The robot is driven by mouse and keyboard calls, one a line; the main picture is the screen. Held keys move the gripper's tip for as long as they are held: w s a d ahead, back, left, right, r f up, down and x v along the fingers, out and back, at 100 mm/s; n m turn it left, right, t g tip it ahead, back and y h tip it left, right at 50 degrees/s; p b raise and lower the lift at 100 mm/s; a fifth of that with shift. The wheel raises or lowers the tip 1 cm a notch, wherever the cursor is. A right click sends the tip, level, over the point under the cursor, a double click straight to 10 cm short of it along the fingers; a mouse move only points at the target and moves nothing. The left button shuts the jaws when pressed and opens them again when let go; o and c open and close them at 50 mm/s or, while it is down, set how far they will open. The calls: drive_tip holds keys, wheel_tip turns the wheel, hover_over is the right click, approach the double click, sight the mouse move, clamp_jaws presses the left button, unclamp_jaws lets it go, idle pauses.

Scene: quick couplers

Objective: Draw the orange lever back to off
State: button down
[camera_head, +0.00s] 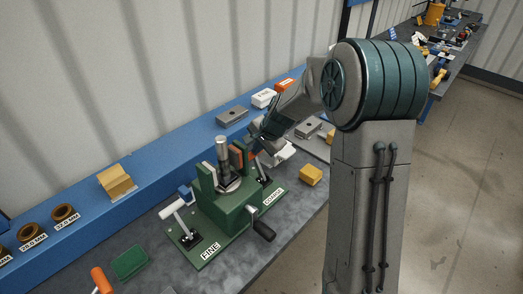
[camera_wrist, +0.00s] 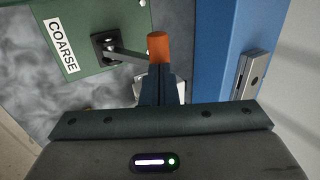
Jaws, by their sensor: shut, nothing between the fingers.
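The orange lever's grip (camera_wrist: 159,46) shows in the wrist view just beyond my fingertips. Its grey arm runs left to a black pivot block (camera_wrist: 106,46) on the green plate by the COARSE label (camera_wrist: 61,47). My gripper (camera_wrist: 160,72) is shut and empty, its tips right at the near end of the orange grip; I cannot tell whether they touch it. In the head view the COARSE label (camera_head: 273,196) and green fixture (camera_head: 228,208) show in front of my gripper, and the orange grip is mostly hidden behind the fixture and my wrist.
A second lever, white-handled (camera_head: 179,207), stands by the FINE label (camera_head: 210,250). A black crank handle (camera_head: 262,230) sticks out in front. A yellow block (camera_head: 311,175) sits to the right. The blue ledge (camera_head: 160,150) behind holds a grey metal block (camera_head: 232,116) and other parts.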

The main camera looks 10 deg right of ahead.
drive_tip(key=shift+w+a+f, duration=0.3)
drive_tip(key=shift+w+a, duration=0.3)
drive_tip(key=shift+w, duration=0.15)
drive_tip(key=shift+r, duration=0.1)
drive_tip(key=w+a+r+v, duration=0.1)
drive_tip(key=v, duration=1.3)
drive_tip(key=s+d+n+h, duration=0.1)
drive_tip(key=s+n, duration=0.2)
drive_tip(key=s, duration=0.6)
drive_tip(key=s+d+f+n+h, duration=0.1)
drive_tip(key=s+n, duration=0.3)
drive_tip(key=s, duration=0.6)
drive_tip(key=s+d+f+n+g+h, duration=0.1)
drive_tip(key=s+d+n, duration=0.1)
drive_tip(key=s, duration=0.7)
drive_tip(key=shift+s+d+f+n+b, duration=0.2)
drive_tip(key=shift+s+d+n+b, duration=0.15)
drive_tip(key=shift+n, duration=0.35)
